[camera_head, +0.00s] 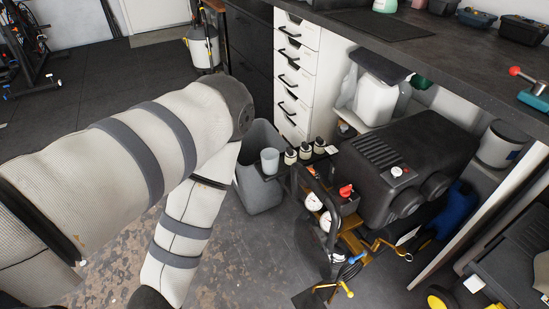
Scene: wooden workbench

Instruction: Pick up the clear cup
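The clear cup (270,161) looks translucent grey and upright. It is near the middle of the head view, in front of the grey bin's opening and left of several small jars. Its base seems to meet a dark edge, but I cannot tell exactly what it rests on. My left arm comes in from the left, bends near the bin, and runs down to the bottom edge. No fingers of my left gripper show. My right arm and gripper are out of view. Nothing is seen touching the cup.
A grey bin (259,191) stands on the floor behind the cup. Several small jars (305,152) sit to its right. A black compressor (407,165) with gauges and brass fittings fills the right side, below the dark workbench (441,62). White drawers (294,72) stand behind.

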